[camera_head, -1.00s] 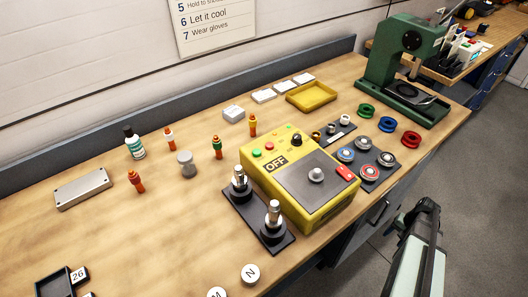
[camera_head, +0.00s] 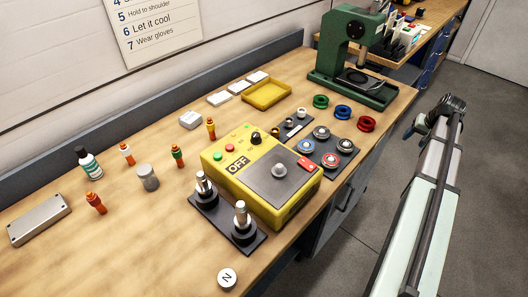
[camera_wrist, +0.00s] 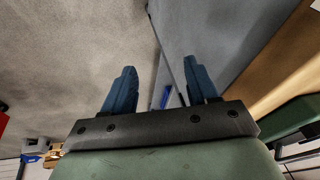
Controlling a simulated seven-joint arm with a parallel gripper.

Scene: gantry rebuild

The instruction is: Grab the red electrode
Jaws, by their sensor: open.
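Several small orange-red electrodes stand on the wooden bench at the left in the head view. The one that looks red all over, the red electrode (camera_head: 96,203), stands nearest the front, right of the grey metal box. The others have a white-banded (camera_head: 127,153), a green (camera_head: 177,155) and a yellow (camera_head: 211,128) upper part. In the wrist view my gripper (camera_wrist: 160,68) has its two blue fingers spread with nothing between them. It faces grey floor and a blue-grey cabinet side. My arm is off the bench's right side, far from the red electrode.
A yellow control box (camera_head: 262,180) marked OFF and a black base with two metal posts (camera_head: 228,222) stand mid-bench, between my arm and the electrodes. A grey jar (camera_head: 148,178), a bottle (camera_head: 89,163) and a metal box (camera_head: 38,220) stand near the electrodes. A green press (camera_head: 352,60) stands at the far end.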

